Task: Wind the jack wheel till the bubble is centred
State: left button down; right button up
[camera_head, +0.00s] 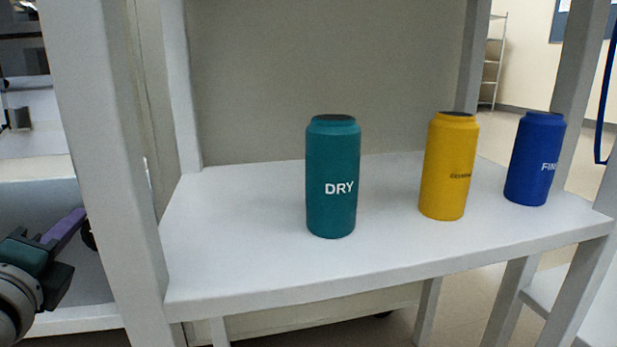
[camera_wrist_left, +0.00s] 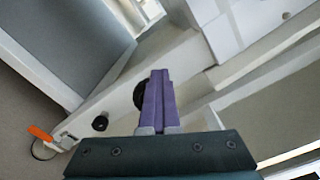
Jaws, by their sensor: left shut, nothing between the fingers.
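My left gripper (camera_head: 72,222) is at the lower left of the head view, its purple fingers pointing up and right towards a grey post. In the left wrist view its fingers (camera_wrist_left: 158,75) are together with nothing between them. A dark round part (camera_wrist_left: 139,95), possibly the jack wheel, shows just behind and left of the fingers, mostly hidden by them. In the head view a dark round part (camera_head: 88,235) sits by the fingertips, partly covered by the post. I cannot tell whether the fingers touch it. I see no bubble level. My right gripper is not in view.
A grey post (camera_head: 95,150) stands right of the gripper. A white shelf (camera_head: 230,260) holds a teal DRY canister (camera_head: 333,205), a yellow canister (camera_head: 440,200) and a blue canister (camera_head: 530,180). A black knob (camera_wrist_left: 100,123) and orange tag (camera_wrist_left: 40,133) are left of the fingers.

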pick_arm(q)
jog(key=shift+f, duration=0.25)
jog(key=shift+s+a+f+b, duration=0.1)
jog(key=shift+a+f+b, duration=0.2)
jog(key=shift+a+f, duration=0.1)
jog(key=shift+a+f+b, duration=0.1)
jog(key=shift+f+b, duration=0.2)
jog(key=shift+f, duration=0.05)
jog(key=shift+s+a+f+b, duration=0.1)
jog(key=shift+f+b, duration=0.2)
jog(key=shift+a+f, duration=0.1)
jog(key=shift+f, duration=0.05)
jog(key=shift+s+a, duration=0.1)
jog(key=shift+a, duration=0.1)
jog(key=p+v, duration=0.2)
jog(key=v, duration=0.4)
jog(key=shift+a, duration=0.15)
